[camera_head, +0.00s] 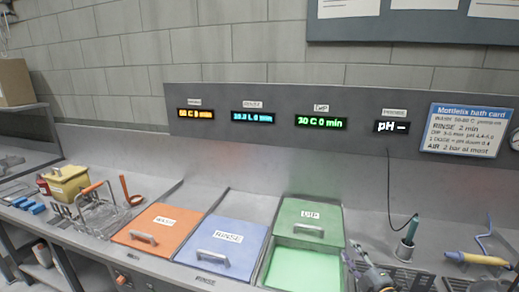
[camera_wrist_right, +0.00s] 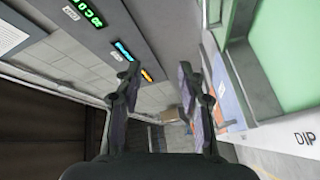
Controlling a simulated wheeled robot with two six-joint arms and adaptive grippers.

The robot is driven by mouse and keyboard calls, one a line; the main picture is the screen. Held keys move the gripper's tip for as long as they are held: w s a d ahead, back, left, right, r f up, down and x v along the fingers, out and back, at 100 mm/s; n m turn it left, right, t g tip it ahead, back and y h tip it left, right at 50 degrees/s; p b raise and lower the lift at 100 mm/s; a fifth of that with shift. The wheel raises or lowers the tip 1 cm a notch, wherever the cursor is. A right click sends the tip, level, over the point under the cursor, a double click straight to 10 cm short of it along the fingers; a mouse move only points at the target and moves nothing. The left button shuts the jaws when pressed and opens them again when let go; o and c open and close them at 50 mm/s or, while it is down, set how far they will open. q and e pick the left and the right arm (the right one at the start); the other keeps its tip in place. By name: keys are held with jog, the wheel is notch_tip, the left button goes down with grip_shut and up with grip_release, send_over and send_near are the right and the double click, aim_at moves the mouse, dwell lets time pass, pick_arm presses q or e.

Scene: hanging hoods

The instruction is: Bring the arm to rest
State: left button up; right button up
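My right gripper (camera_head: 356,262) shows at the bottom of the head view, just right of the green dip bath (camera_head: 290,269). In the right wrist view the two fingers of this gripper (camera_wrist_right: 158,82) stand apart with nothing between them. The green DIP lid (camera_head: 308,221) covers the back of the bath, and green liquid shows in front of it. The wrist view also shows the dip bath's rim (camera_wrist_right: 252,82) at the right. My left gripper is not in view.
The orange WASH lid (camera_head: 153,230) and blue RINSE lid (camera_head: 222,245) lie shut on the bench. A wire basket (camera_head: 95,212) and yellow box (camera_head: 68,182) stand at left. A probe in a holder (camera_head: 407,242) and a blue-yellow tool (camera_head: 478,258) are at right.

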jog(key=s+d+f+m+g+h, duration=0.3)
jog(key=s+d+m+g+h, duration=0.15)
jog(key=s+m+h, duration=0.75)
jog(key=s+a+f+m+g+y, duration=0.25)
jog(key=s+a+f+g, duration=0.2)
jog(key=s, duration=0.55)
jog(key=s+a+f+m+g+y, duration=0.25)
jog(key=s+a+g+y, duration=0.2)
jog(key=s, duration=0.55)
notch_tip(320, 180, down, 27)
jog(key=s+d+g, duration=0.2)
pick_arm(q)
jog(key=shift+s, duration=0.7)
pick_arm(e)
jog(key=s+d+f, duration=0.1)
jog(key=s+f, duration=1.5)
jog(key=s, duration=0.3)
jog(key=shift+d+f+n+g, duration=0.2)
jog(key=shift+d+n+g, duration=0.1)
jog(key=shift+g, duration=0.15)
